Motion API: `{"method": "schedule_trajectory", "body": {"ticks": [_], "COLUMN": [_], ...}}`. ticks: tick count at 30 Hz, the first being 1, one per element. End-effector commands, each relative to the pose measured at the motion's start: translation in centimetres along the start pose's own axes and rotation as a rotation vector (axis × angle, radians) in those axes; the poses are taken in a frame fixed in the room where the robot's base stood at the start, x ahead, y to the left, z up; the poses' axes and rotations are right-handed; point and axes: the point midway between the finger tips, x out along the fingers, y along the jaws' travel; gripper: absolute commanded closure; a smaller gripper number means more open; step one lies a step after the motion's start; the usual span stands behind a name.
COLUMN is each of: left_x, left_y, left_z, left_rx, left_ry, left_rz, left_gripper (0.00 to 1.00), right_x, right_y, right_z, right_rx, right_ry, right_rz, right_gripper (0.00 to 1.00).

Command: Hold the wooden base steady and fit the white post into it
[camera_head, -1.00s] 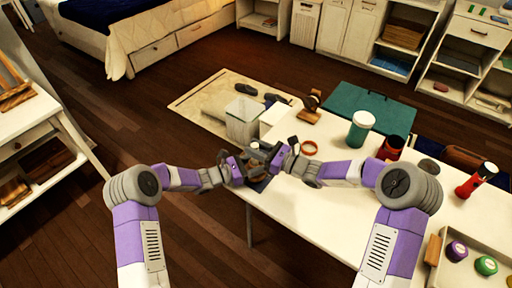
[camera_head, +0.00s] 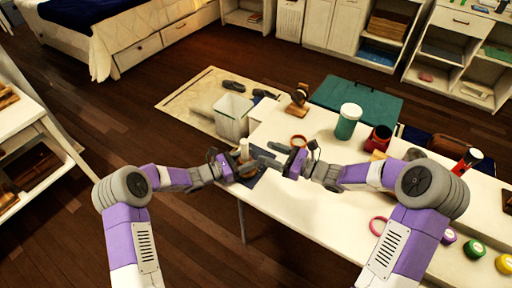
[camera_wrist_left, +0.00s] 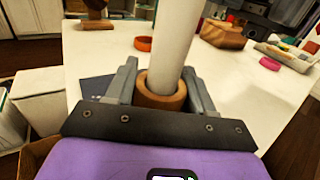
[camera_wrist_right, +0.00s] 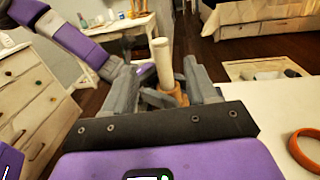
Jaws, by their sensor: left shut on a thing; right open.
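The round brown wooden base (camera_wrist_left: 162,92) sits between the fingers of my left gripper (camera_head: 238,170), which is shut on it near the table's left edge. The white post (camera_wrist_left: 176,42) stands upright with its lower end inside the base's opening; how deep it sits I cannot tell. The post also shows in the head view (camera_head: 244,150) and in the right wrist view (camera_wrist_right: 162,62). My right gripper (camera_head: 276,158) is open and empty, just right of the post, its fingers pointing toward it. The base is partly hidden by fingers in the right wrist view.
An orange ring (camera_head: 298,140) lies on the white table (camera_head: 300,210) behind my right gripper. A wooden stand (camera_head: 299,98), green jar (camera_head: 348,120) and red cup (camera_head: 379,138) stand farther back. A pink ring (camera_head: 378,226) lies at right. A white bin (camera_head: 232,117) stands beyond the table's left end.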

Motion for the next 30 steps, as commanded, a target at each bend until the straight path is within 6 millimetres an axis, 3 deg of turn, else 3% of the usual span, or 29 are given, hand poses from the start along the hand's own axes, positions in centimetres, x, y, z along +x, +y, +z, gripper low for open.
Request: {"method": "schedule_trajectory", "body": {"ticks": [6,19,20,21,25,30], "left_x": [0.0,0.0,0.0,0.0,0.0,0.0], "left_y": [0.0,0.0,0.0,0.0,0.0,0.0], "left_z": [0.0,0.0,0.0,0.0,0.0,0.0], "left_rx": [0.000,0.000,0.000,0.000,0.000,0.000], "left_ry": [-0.001,0.000,0.000,0.000,0.000,0.000], "left_rz": [-0.001,-0.001,0.000,0.000,0.000,0.000], "left_gripper": [0.80,0.80,0.43,0.37,0.18,0.18], "right_x": [-2.5,-2.7,-2.7,-2.7,-2.7,-2.7], "right_y": [-0.1,0.0,0.0,0.0,0.0,0.0], "right_z": [0.0,0.0,0.0,0.0,0.0,0.0], "right_rx": [0.000,0.000,0.000,0.000,0.000,0.000], "right_ry": [-0.001,-0.001,-0.001,-0.001,-0.001,-0.001], "right_rz": [-0.002,0.000,0.000,0.000,0.000,0.000], "right_gripper": [0.43,0.43,0.43,0.43,0.43,0.43]}}
